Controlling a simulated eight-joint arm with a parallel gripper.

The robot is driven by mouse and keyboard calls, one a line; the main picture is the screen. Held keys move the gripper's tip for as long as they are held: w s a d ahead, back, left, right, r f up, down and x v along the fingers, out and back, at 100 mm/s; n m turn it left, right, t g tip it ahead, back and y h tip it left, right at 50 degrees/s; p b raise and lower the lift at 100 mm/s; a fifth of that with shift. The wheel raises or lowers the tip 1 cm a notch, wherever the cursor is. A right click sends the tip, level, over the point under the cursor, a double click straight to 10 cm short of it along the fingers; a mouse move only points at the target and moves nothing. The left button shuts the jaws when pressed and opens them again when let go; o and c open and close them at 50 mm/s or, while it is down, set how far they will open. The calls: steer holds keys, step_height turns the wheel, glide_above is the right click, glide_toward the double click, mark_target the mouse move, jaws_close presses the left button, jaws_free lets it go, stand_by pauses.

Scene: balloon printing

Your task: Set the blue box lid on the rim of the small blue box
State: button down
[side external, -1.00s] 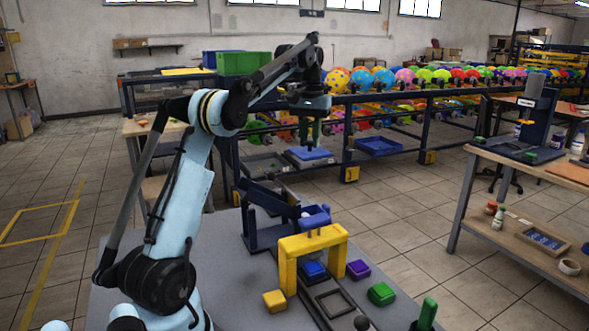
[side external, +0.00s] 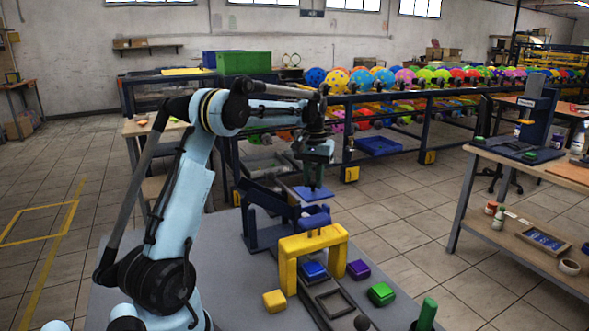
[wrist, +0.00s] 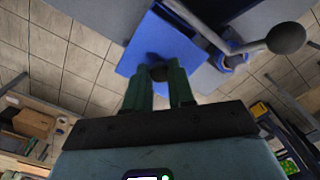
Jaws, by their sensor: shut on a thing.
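The blue box lid (side external: 312,194) is a flat blue plate. In the wrist view it shows as a blue square (wrist: 150,45) with a dark round knob between the green fingertips. My gripper (side external: 315,178) is shut on the knob and holds the lid in the air, roughly level, above and behind the yellow arch. A small blue box-like block (side external: 313,270) sits under the arch, below and apart from the lid. Another blue part (side external: 316,214) is just behind the arch's top bar. I cannot tell which of the two is the small blue box.
The yellow arch (side external: 288,245) stands on the grey table (side external: 235,300). A yellow block (side external: 274,301), a purple block (side external: 358,268) and a green block (side external: 381,293) lie around it. A dark blue stand (side external: 262,235) is behind left. A ball-ended lever (wrist: 285,38) is right of the lid.

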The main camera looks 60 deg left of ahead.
mark_target(310, 192)
steer(key=shift+f, duration=2.2)
steer(key=shift+s, duration=0.4)
steer(key=shift+f, duration=1)
stand_by(0.6)
steer(key=c, duration=0.9)
jaws_free()
